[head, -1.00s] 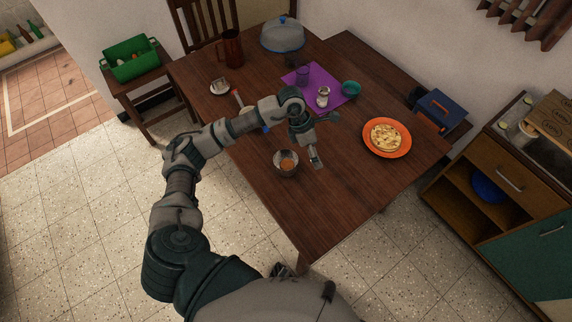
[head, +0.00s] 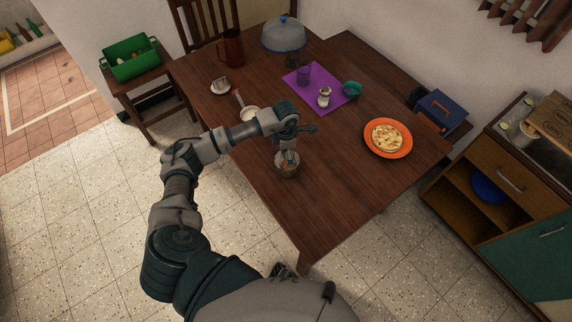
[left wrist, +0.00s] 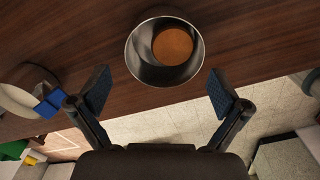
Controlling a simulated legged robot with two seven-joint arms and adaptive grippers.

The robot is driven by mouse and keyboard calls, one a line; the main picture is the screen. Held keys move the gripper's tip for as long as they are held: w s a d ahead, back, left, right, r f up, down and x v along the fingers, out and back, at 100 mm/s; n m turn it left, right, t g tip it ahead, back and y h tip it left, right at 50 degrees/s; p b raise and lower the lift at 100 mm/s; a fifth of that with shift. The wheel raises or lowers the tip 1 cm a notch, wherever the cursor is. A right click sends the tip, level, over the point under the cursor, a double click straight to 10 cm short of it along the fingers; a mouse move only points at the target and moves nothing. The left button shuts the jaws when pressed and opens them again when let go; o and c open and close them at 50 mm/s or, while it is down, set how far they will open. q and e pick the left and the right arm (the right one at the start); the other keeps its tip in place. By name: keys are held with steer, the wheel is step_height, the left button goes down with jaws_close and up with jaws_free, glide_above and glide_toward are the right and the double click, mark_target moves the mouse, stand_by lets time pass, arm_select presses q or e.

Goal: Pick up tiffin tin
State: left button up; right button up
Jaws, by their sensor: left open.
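A round steel tin (head: 287,170), open at the top with something orange-brown inside, stands on the wooden table near its front left edge. I take it for the tiffin tin; no other clear one shows. In the left wrist view the tin (left wrist: 140,62) lies just beyond the fingertips, centred between them. My left gripper (left wrist: 160,92) is open and empty, its two dark pads spread wider than the tin. In the head view my left gripper (head: 287,154) is over the tin and partly hides it. My right gripper is not in view.
A pale round dish (head: 250,113) is left of my arm; a blue piece shows by it (left wrist: 48,104) in the wrist view. An orange plate with flatbread (head: 387,154), a purple mat (head: 303,80) and a teal bowl (head: 352,90) are farther off. The table's right front is clear.

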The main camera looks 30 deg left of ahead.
arm_select(q)
steer(key=f, duration=0.3)
steer(key=d+f, duration=0.1)
steer(key=f, duration=0.1)
steer(key=shift+s+a, duration=0.1)
steer(key=shift+a, duration=0.25)
steer(key=c, duration=1)
steer(key=shift+d+r, duration=0.1)
